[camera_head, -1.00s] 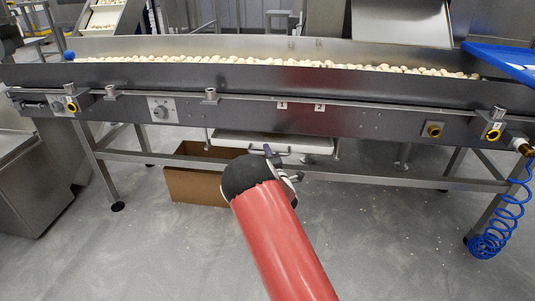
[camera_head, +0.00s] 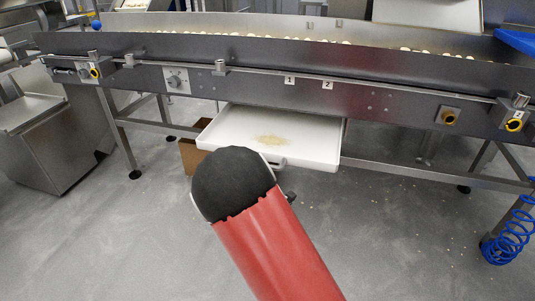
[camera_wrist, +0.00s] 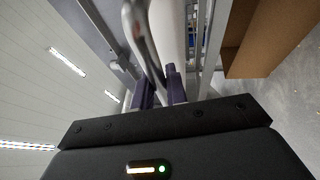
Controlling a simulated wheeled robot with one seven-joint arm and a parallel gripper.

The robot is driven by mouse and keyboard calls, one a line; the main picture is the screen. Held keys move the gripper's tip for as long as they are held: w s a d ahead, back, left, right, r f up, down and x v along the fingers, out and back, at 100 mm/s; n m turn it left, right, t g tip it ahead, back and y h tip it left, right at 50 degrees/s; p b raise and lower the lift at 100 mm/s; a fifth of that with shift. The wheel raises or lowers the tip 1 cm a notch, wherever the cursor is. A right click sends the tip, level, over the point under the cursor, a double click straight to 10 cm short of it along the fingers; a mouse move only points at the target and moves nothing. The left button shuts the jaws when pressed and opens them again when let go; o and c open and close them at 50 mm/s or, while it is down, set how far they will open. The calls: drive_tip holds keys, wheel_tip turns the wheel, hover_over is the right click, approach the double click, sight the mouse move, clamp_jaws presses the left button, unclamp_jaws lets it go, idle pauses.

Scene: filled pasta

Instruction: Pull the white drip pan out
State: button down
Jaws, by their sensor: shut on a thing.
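The white drip pan (camera_head: 310,150) sticks out from under the conveyor toward me, level, with a tan patch of crumbs on its floor. Its bar handle (camera_head: 279,163) is at the front edge, partly hidden behind my arm. In the wrist view the metal handle (camera_wrist: 140,38) runs down between the fingers, and the pan's white front (camera_wrist: 168,30) is beyond it. My gripper (camera_wrist: 162,88) has its purple fingers shut on the handle. In the head view my arm's dark joint hides the fingers.
The conveyor (camera_head: 250,75) with pasta crosses above the pan. A cardboard box (camera_head: 190,155) stands on the floor at the pan's left; it also shows in the wrist view (camera_wrist: 265,40). A blue coiled hose (camera_head: 508,238) hangs at the right. The floor in front is open.

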drive_tip(key=shift+s+a, duration=0.3)
drive_tip(key=shift+s, duration=0.65)
drive_tip(key=shift+s+a, duration=0.3)
drive_tip(key=shift+s, duration=0.6)
drive_tip(key=c, duration=1.4)
unclamp_jaws()
drive_tip(key=v, duration=0.7)
drive_tip(key=shift+s, duration=0.4)
